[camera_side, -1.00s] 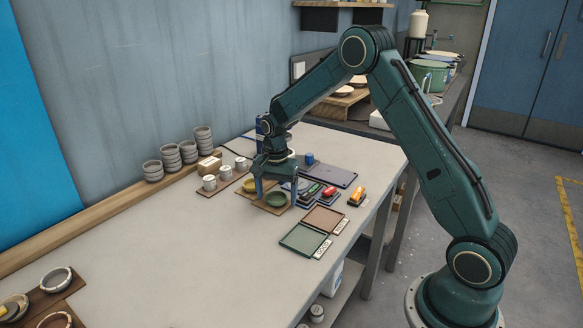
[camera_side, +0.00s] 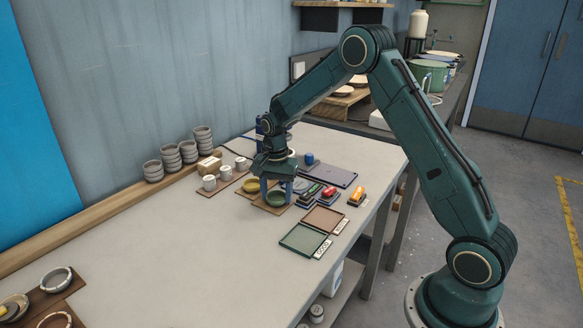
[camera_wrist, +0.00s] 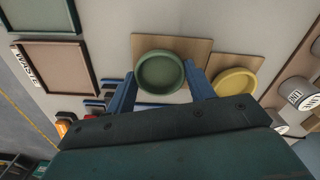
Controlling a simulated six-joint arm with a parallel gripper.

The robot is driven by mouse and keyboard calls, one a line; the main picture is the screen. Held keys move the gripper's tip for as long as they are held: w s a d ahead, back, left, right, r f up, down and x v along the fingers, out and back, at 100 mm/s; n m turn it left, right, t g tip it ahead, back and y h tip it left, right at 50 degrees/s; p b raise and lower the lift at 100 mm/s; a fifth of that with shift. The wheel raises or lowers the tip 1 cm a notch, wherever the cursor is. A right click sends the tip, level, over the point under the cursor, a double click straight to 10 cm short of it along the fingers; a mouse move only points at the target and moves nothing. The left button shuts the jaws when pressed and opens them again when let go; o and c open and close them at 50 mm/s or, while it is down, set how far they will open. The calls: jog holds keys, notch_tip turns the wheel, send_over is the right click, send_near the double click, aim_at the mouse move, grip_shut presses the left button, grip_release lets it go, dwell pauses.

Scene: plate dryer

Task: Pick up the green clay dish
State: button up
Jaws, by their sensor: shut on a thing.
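The green clay dish (camera_side: 276,198) is a small round bowl over a square wooden board. In the wrist view the dish (camera_wrist: 160,73) sits between the two blue fingers of my gripper (camera_wrist: 160,85), one finger on each side of its rim. My gripper (camera_side: 277,189) points down in the side view and is shut on the dish. The wooden board (camera_wrist: 199,50) shows around the dish. I cannot tell whether the dish touches the board.
A yellow dish (camera_side: 251,186) on its own board stands close to the left in the side view. Lidded jars (camera_side: 225,173) stand beyond it. Red and orange tools (camera_side: 357,193) and a green tray (camera_side: 302,240) lie to the right and front.

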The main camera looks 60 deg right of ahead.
aim_at(277, 200)
notch_tip(277, 200, up, 20)
dwell(0.6)
jog(key=shift+d, duration=0.1)
dwell(0.4)
